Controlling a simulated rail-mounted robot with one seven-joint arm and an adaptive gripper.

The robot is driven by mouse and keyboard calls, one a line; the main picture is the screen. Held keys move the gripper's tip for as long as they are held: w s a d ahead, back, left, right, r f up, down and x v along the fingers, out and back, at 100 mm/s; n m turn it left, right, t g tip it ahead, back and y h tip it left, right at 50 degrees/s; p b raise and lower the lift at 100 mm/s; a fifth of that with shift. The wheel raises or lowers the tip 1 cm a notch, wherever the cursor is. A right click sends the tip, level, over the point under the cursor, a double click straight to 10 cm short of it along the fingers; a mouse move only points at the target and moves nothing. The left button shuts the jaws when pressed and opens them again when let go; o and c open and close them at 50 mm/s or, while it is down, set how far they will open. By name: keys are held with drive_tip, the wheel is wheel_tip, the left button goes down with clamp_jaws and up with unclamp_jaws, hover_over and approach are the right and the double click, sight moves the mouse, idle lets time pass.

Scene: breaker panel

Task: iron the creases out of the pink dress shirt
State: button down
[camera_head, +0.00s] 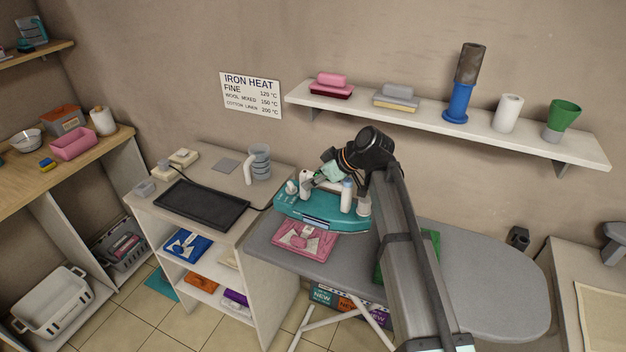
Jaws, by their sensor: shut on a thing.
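The pink dress shirt (303,241) lies folded on the left end of the grey ironing board (480,285). A teal appliance that looks like the iron (325,212) is at the shirt's far edge and hides part of it. Whether it touches the cloth I cannot tell. White upright parts stand on its top. My gripper (312,185) comes down from the right and is shut on the iron's upper left part. The exact grip is small and partly hidden. My arm crosses the board and covers part of a green folded cloth (430,243).
A heat chart (250,95) hangs behind. A loaded wall shelf (440,117) is above. The board's right end is clear.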

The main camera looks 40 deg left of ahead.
sight(312, 201)
drive_tip(key=shift+b, duration=0.35)
drive_tip(key=shift+f+b, duration=1.8)
drive_tip(key=shift+f, duration=1)
drive_tip(key=shift+f+b, duration=0.45)
drive_tip(key=shift+f, duration=0.15)
drive_tip(key=shift+a, duration=0.15)
drive_tip(key=s+a+b, duration=0.2)
drive_tip(key=s+a, duration=0.1)
drive_tip(key=a, duration=0.7)
drive_tip(key=shift+s, duration=0.25)
drive_tip(key=shift+r, duration=0.1)
drive_tip(key=shift+w+d+f+b, duration=0.1)
drive_tip(key=shift+w+d+b, duration=0.3)
drive_tip(key=shift+d, duration=1.35)
drive_tip(key=shift+w+d+f+b, duration=0.15)
drive_tip(key=shift+w+d, duration=0.55)
drive_tip(key=shift+d, duration=1.1)
drive_tip(key=shift+w+d+f+b, duration=0.15)
drive_tip(key=shift+w+d, duration=0.4)
drive_tip(key=shift+d, duration=1.2)
